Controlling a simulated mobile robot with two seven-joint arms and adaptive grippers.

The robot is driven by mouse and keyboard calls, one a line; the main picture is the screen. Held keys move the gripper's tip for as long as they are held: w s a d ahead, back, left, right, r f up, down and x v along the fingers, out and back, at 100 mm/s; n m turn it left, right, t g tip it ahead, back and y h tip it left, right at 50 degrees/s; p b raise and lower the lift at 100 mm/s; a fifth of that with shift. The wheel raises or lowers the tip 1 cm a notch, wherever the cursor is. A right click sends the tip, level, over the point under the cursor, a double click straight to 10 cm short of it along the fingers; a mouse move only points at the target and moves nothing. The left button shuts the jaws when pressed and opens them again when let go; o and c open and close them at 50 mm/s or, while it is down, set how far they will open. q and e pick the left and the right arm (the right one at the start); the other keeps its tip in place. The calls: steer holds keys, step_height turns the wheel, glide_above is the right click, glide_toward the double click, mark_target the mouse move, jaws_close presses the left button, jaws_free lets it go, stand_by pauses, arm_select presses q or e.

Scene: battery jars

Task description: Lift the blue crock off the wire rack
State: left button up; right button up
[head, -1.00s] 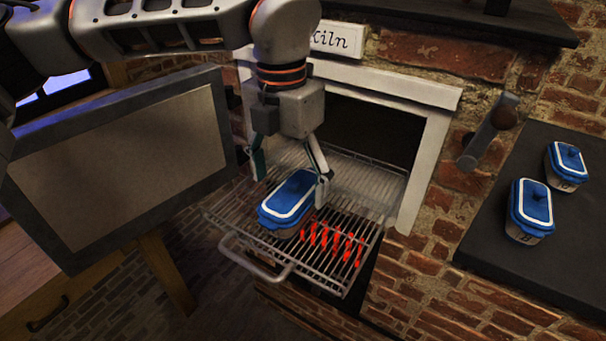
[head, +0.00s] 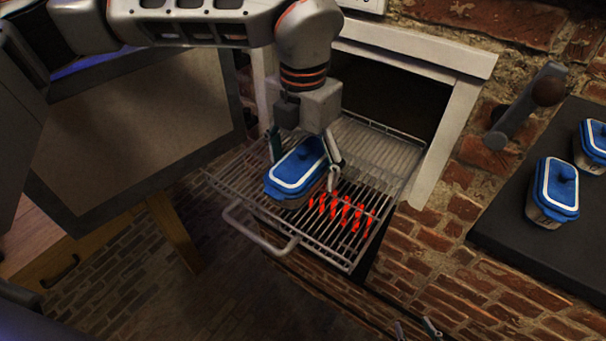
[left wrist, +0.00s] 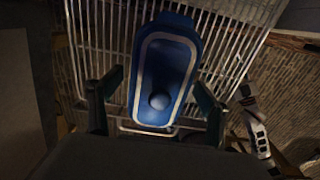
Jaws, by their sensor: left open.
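The blue crock (head: 296,168) has a blue lid with a white outline and a knob, and sits on the wire rack (head: 235,178) in front of the kiln opening. In the left wrist view the crock (left wrist: 165,70) lies between my two fingers, its knob toward the near side. My left gripper (head: 304,173) is over the crock, open, with one finger at each side; whether they touch it I cannot tell. My right gripper (head: 416,329) shows only as two separated fingertips at the bottom edge of the head view, away from the rack.
Two more blue-lidded crocks, one nearer (head: 553,190) and one cut by the right edge (head: 593,143), stand on a dark slab (head: 510,240). Red-hot bars (head: 345,212) glow at the rack. The rack's handle (head: 262,240) sticks out in front. A dark panel (head: 130,130) stands left.

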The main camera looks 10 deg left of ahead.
arm_select(q)
steer(key=c, duration=1.8)
steer(key=shift+r, duration=0.1)
